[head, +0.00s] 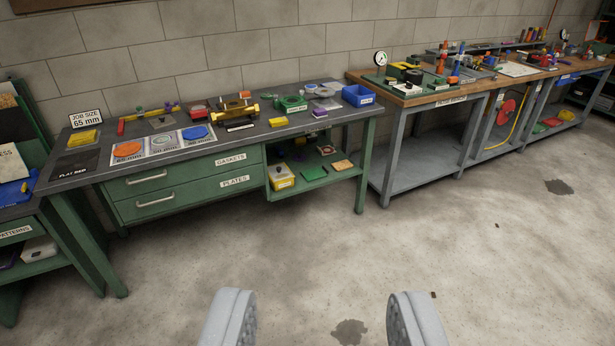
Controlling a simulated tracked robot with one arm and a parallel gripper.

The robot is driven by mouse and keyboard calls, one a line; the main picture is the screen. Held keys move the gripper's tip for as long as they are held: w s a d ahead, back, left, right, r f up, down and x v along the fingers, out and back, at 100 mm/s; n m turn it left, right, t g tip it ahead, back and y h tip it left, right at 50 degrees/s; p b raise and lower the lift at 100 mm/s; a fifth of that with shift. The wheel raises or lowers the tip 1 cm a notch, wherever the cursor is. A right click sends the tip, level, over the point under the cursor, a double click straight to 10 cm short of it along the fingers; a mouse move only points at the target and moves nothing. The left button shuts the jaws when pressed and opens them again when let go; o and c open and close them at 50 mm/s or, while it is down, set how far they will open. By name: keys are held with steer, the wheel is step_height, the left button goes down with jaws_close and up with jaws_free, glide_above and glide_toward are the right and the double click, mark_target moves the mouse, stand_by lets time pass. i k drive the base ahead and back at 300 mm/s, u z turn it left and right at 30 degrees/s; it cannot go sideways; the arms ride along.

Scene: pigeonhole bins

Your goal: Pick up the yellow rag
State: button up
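A small yellow item (83,138), which looks like the folded yellow rag, lies at the left end of the green workbench (290,125), in front of the "JOB SIZE 65 mm" sign (86,118). It is small in the view, so I cannot be sure it is cloth. My gripper (322,312) shows at the bottom of the head view with its two grey fingers wide apart. It is open and empty, over bare floor, well away from the bench and the yellow item.
A yellow box (281,178) sits on the bench's lower shelf. Sized discs (163,142), brass parts (234,108) and a blue bin (358,95) crowd the benchtop. A wooden-topped bench (425,97) stands to the right. The concrete floor (300,250) in front is mostly clear.

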mark_target(281, 121)
steer(key=i, duration=1.4)
steer(key=u, duration=0.2)
steer(key=i, duration=2.5)
steer(key=u, duration=0.15)
